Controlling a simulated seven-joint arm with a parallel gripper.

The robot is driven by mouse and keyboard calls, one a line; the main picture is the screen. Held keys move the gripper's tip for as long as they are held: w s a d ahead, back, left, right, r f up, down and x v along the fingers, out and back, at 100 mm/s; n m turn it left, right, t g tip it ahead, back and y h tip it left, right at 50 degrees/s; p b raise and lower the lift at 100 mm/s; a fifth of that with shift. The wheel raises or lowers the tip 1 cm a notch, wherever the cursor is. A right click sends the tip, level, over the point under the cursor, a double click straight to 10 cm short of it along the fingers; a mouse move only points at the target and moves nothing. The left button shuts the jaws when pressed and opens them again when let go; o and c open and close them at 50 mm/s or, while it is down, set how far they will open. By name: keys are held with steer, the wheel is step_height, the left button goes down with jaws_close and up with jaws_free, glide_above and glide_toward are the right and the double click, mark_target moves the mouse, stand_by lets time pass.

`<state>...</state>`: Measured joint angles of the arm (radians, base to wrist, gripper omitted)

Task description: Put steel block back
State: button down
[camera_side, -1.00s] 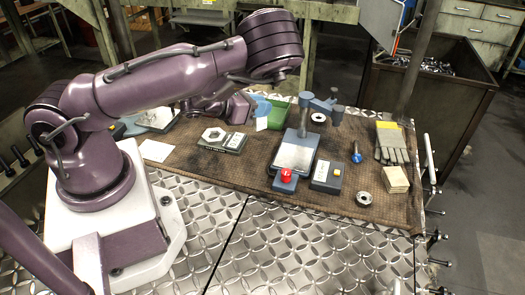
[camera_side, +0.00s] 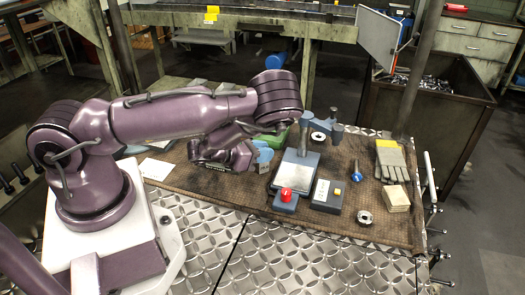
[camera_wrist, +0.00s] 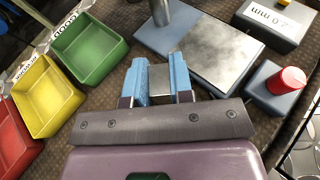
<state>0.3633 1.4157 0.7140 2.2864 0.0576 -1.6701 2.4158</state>
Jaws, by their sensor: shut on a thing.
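My gripper (camera_wrist: 158,85) has two light-blue fingers shut on the steel block (camera_wrist: 160,78), a plain grey block between them in the wrist view. In the side view my gripper (camera_side: 263,155) is left of the blue stand, with the steel block (camera_side: 263,168) at its tips, close to the brown mat. I cannot tell whether the block touches the mat. The stand has a steel plate (camera_side: 297,168) on a blue base and an upright column; the plate (camera_wrist: 212,45) lies just beyond the block in the wrist view. My arm hides the mat left of the gripper.
A red button on a blue box (camera_side: 286,194) and a grey box (camera_side: 326,196) stand in front of the stand. Green (camera_wrist: 90,50), yellow (camera_wrist: 48,100) and red (camera_wrist: 15,145) bins lie left in the wrist view. Gloves (camera_side: 391,160) lie at the right.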

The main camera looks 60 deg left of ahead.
steer(key=c, duration=1)
jaws_free()
steer(key=shift+f, duration=0.1)
